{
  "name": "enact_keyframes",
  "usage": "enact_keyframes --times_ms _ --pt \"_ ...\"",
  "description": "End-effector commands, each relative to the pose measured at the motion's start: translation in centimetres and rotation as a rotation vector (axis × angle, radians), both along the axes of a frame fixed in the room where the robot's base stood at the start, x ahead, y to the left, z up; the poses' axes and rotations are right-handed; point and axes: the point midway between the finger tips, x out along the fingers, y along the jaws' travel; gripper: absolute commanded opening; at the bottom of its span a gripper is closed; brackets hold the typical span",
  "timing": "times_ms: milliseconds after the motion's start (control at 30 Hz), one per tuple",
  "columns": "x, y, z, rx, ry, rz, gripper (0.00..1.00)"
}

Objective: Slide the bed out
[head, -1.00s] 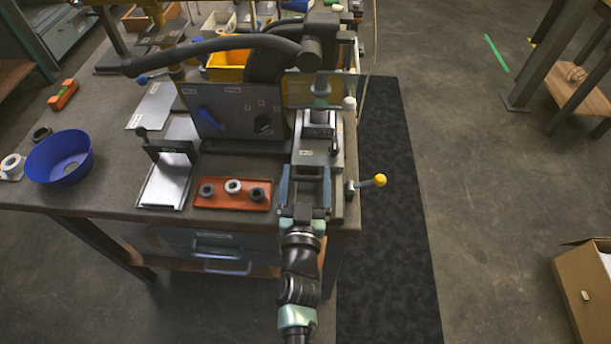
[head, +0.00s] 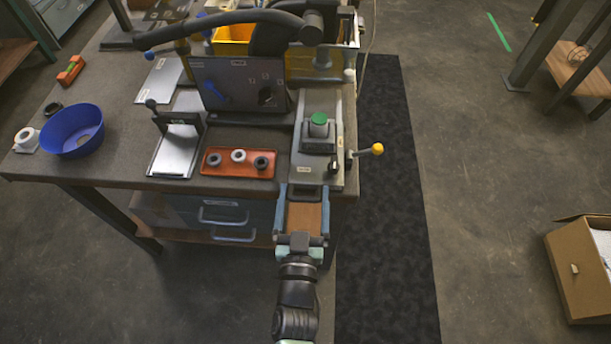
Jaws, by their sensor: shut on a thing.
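The bed (head: 300,175) is a grey metal slide with a small label, on the press fixture at the table's right front corner. It sits at the front end of its light-grey base, by the table's front edge. A dark block (head: 317,145) with a green round top (head: 319,118) stands on it. My gripper (head: 304,194) reaches in from the front, its blue fingers on either side of the bed's front end. It is shut on the bed's front end; the exact contact is partly hidden. A lever with a yellow knob (head: 376,149) sticks out to the right.
A red tray (head: 213,171) with black and white rings lies left of the bed, beside a metal plate fixture (head: 174,157). A blue bowl (head: 72,131) stands far left. An upright dark panel (head: 240,75) stands behind.

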Motion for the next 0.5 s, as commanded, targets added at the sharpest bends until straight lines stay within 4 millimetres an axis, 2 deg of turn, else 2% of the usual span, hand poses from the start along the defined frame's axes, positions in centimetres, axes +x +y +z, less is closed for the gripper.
enact_keyframes --times_ms 33,200,500 --pt "-0.8 0.5 0.0 0.002 0.005 0.011 0.0" --pt "-2.6 0.6 0.1 0.003 0.003 0.012 0.0" --pt "-3.8 0.6 0.0 0.003 0.001 0.012 0.0"
